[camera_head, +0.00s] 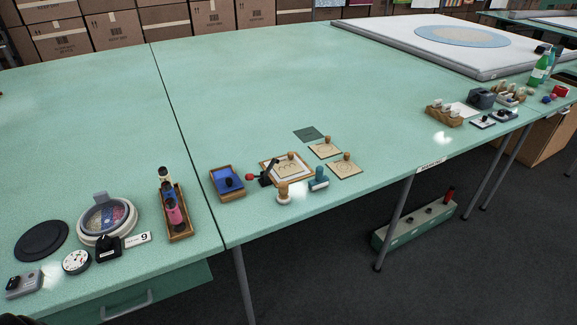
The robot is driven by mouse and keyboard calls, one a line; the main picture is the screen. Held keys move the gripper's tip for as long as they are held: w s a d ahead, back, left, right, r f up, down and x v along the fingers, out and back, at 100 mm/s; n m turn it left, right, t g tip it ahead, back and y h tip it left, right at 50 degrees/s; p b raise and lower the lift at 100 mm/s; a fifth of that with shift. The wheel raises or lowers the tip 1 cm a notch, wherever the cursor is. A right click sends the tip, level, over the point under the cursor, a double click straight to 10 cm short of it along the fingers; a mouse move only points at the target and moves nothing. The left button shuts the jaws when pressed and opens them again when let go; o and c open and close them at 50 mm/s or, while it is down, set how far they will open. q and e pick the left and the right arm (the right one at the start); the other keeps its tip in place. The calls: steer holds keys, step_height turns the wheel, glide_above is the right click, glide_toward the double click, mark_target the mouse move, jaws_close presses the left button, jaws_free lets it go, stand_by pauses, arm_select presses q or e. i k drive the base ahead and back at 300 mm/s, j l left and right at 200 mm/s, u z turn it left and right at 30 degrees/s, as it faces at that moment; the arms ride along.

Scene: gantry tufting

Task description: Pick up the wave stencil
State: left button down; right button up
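Several thin tan plates with wooden knobs lie near the front edge of the green table, and they look like stencils. The largest plate (268,163) sits in a wooden frame and bears a dark curved motif that may be waves. A smaller plate (317,153) lies behind and to the right, its pattern too small to read. Another small plate (335,170) at the front right seems to bear a round motif. I cannot tell for sure which is the wave stencil.
A wooden tray with a blue pad (222,178) stands left of the plates. A wooden-handled stamp (283,193) and a teal stamp (319,181) stand in front. A dark green square (308,134) lies behind. The table's middle (240,90) is clear.

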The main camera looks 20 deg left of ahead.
mark_target(287, 167)
steer(key=i+l+u, duration=0.1)
steer(key=u, duration=0.4)
steer(key=i+l+u, duration=0.1)
steer(key=u, duration=0.4)
